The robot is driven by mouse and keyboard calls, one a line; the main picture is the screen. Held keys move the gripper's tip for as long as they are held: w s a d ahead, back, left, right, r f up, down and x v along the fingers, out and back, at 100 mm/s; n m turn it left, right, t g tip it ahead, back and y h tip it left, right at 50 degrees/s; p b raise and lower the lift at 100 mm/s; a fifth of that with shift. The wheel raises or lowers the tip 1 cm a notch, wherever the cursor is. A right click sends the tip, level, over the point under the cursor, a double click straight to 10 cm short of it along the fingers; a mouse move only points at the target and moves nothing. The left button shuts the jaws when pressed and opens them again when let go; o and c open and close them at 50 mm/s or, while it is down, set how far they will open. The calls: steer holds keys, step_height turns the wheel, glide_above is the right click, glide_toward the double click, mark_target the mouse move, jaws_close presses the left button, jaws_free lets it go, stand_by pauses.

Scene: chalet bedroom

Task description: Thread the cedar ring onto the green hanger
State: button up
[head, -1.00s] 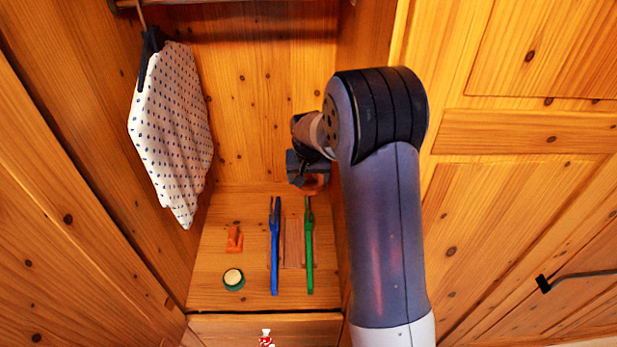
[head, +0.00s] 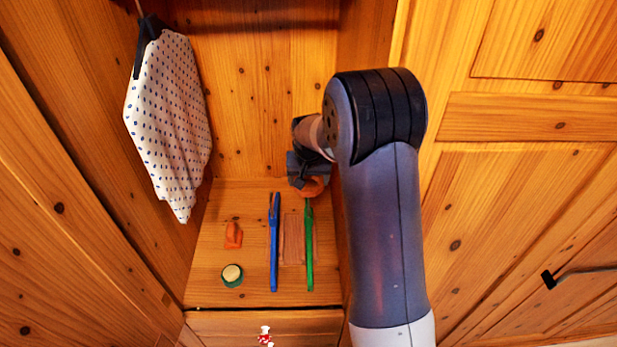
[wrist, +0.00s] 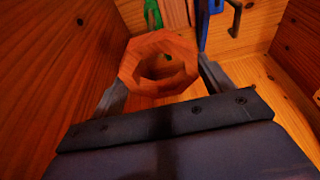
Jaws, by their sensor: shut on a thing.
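The cedar ring (head: 313,187) is an orange-brown wooden ring held in my gripper (head: 310,178). In the wrist view the ring (wrist: 135,65) sits between the two fingers of my gripper (wrist: 158,82), its hole showing. The green hanger (head: 309,250) lies lengthwise at the right of the wardrobe floor. In the head view the ring is at the hanger's far end; I cannot tell the height between them.
A blue hanger (head: 274,245) lies left of the green one, with a reddish wooden block (head: 292,240) between them. An orange piece (head: 233,236) and a green-rimmed round tin (head: 232,275) are further left. A dotted cloth (head: 170,120) hangs at left. Wooden walls are close on both sides.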

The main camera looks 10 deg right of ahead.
steer(key=shift+f+b, duration=2.5)
steer(key=shift+f, duration=1)
steer(key=o, duration=1)
steer(key=v, duration=1)
steer(key=shift+s+r, duration=0.1)
steer(key=shift+r, duration=0.3)
